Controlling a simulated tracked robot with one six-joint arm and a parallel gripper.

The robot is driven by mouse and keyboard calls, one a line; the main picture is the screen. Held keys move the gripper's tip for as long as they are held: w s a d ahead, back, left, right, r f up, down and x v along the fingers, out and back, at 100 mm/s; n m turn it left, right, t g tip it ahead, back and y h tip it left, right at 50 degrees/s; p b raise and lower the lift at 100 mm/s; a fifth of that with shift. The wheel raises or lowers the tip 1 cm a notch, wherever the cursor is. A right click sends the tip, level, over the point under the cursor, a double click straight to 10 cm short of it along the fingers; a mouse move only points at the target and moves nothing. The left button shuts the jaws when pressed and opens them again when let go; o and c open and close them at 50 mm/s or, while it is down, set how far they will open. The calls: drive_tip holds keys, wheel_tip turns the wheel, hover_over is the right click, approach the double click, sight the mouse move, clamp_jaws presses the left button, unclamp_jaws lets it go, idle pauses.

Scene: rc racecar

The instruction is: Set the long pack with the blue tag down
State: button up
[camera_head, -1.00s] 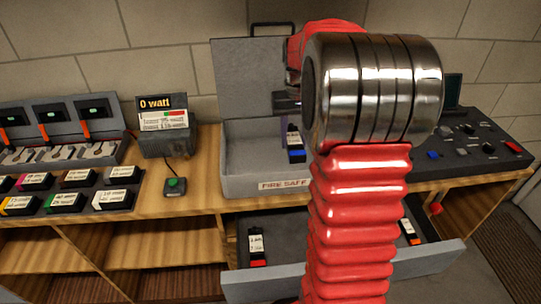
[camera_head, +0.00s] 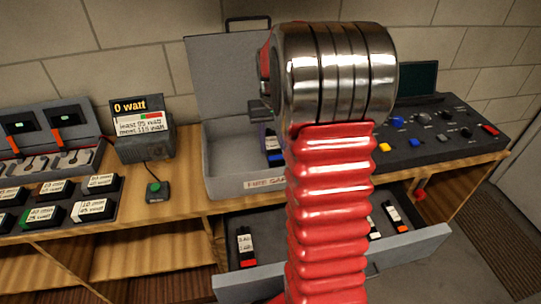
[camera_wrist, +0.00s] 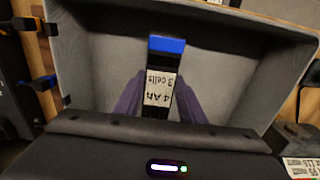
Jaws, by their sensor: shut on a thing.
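The long black pack with the blue tag (camera_wrist: 159,84) stands out in the wrist view, its white label reading "4 Ah 3 cells". My gripper (camera_wrist: 157,98) has its purple fingers shut on both sides of the pack. In the head view the pack (camera_head: 273,147) is partly hidden behind my red arm, within the opening of the grey fire-safe box (camera_head: 228,183). The box's lid is raised. I cannot tell whether the pack's underside touches the box floor.
An open drawer (camera_head: 428,248) below holds several packs, including an orange-tagged one (camera_head: 396,217) and a red-tagged one (camera_head: 246,247). A watt display (camera_head: 138,118) and chargers stand at left. A control panel (camera_head: 440,135) is at right.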

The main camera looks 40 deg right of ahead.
sight(272, 145)
drive_tip(key=shift+f, duration=0.65)
drive_tip(key=shift+f, duration=1.9)
drive_tip(key=o, duration=1.3)
drive_tip(key=shift+f, duration=0.1)
wheel_tip(272, 145, up, 12)
drive_tip(key=shift+r, duration=0.1)
